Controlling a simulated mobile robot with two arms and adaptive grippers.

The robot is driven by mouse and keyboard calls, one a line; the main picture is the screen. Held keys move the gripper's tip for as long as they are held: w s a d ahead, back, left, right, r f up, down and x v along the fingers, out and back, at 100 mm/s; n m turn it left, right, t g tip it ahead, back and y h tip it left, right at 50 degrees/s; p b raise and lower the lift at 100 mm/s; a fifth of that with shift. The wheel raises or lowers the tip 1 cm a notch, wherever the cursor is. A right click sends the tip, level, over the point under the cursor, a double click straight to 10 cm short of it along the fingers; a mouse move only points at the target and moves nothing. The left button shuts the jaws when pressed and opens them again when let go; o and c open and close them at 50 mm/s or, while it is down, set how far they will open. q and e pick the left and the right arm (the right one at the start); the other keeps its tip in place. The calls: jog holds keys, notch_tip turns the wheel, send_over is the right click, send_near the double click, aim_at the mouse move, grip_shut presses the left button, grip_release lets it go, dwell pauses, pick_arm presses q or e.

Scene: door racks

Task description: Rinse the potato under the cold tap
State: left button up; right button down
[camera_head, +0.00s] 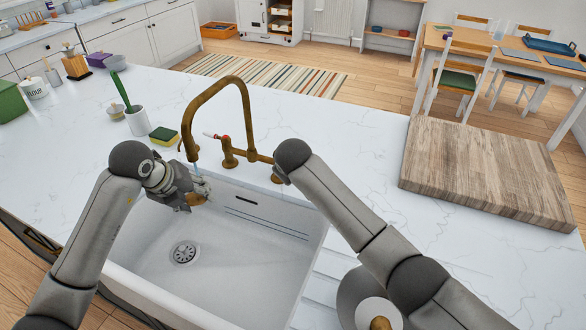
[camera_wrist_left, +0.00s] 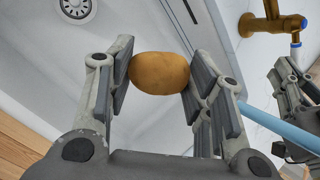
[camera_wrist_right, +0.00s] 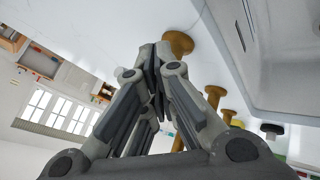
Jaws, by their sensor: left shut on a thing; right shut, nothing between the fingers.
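The brown potato (camera_wrist_left: 159,73) is held between the fingers of my left gripper (camera_wrist_left: 155,85). In the head view the potato (camera_head: 194,199) is over the sink (camera_head: 215,262), just below the brass tap's spout (camera_head: 188,150). A thin blue stream of water (camera_head: 197,167) runs from the spout; in the left wrist view the stream (camera_wrist_left: 280,125) meets the gripper's right side. I cannot tell whether it wets the potato. The blue-tipped tap handle (camera_wrist_left: 291,24) is beside my right gripper (camera_wrist_right: 155,62), which is shut and empty; my arm largely hides it in the head view.
A red-tipped handle (camera_head: 210,135) stands left of the tap's base. A sponge (camera_head: 164,136) and a white pot with a green brush (camera_head: 138,121) stand left of the tap. A wooden board (camera_head: 490,170) lies at the right. The sink floor with its drain (camera_head: 184,252) is clear.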

jog(key=shift+w+d+r, duration=0.1)
jog(key=shift+w+d, duration=0.25)
jog(key=shift+w, duration=0.05)
jog(key=shift+w+d+n+y, duration=0.4)
jog(key=shift+w+d+n, duration=0.2)
jog(key=shift+w+d, duration=0.25)
jog(key=shift+s, duration=0.1)
